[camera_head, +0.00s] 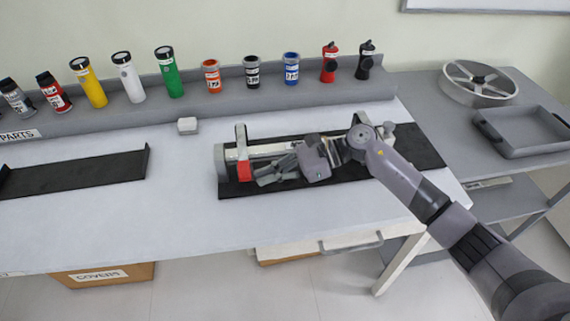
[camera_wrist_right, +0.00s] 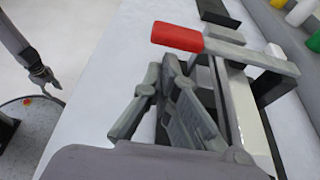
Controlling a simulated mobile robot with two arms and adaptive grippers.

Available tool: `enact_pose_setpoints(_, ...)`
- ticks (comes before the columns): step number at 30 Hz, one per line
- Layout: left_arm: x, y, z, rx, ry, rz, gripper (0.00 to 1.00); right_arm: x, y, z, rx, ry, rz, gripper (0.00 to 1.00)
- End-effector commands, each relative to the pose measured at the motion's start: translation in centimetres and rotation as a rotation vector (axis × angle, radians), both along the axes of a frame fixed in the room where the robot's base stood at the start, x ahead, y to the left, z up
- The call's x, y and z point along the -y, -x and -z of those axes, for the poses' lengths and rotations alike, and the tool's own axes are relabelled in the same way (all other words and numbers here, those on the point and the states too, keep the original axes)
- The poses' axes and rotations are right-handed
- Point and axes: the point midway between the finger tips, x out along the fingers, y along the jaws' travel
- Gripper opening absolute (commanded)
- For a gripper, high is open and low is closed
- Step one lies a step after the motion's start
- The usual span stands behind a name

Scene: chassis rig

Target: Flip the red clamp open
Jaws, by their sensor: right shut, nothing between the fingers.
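The red clamp handle (camera_head: 244,172) is at the left end of the rig, on its near side. In the right wrist view the red grip (camera_wrist_right: 177,36) is on the end of a grey lever (camera_wrist_right: 235,48) that lies across the rig. My right gripper (camera_head: 264,178) is shut and empty just right of the red handle, low over the near part of the rig. In the wrist view its fingers (camera_wrist_right: 145,108) are below the red grip, with no clear contact. My left gripper (camera_wrist_right: 45,77) shows small at the left of the wrist view; its jaw state is unclear.
The rig stands on a black base (camera_head: 415,150), with another clamp (camera_head: 360,120) at its right end, partly behind my arm. A small white block (camera_head: 187,125) lies behind left. A second black plate (camera_head: 80,173) is at left. Several bottles line the back shelf. The table front is clear.

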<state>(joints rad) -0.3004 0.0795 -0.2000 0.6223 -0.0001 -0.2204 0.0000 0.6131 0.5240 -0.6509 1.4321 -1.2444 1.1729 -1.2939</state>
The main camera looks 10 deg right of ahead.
Motion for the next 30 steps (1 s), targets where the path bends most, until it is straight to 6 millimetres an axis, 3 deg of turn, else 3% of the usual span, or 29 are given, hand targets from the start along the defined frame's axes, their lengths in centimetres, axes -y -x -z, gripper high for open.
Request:
enact_pose_setpoints(6,0.0,-0.1,-0.8,0.001,-0.001,0.000,0.40,-2.0,0.0,0.6,-0.001,-0.001,0.001,0.00)
enact_pose_setpoints(19,-0.1,0.0,-0.7,0.000,-0.001,0.000,0.40,-2.1,0.0,0.8,-0.002,0.000,0.002,0.00)
enact_pose_setpoints(30,-0.1,0.1,-0.9,-0.002,-0.001,0.000,0.40,-2.1,0.2,-1.5,-0.122,0.000,0.000,0.00)
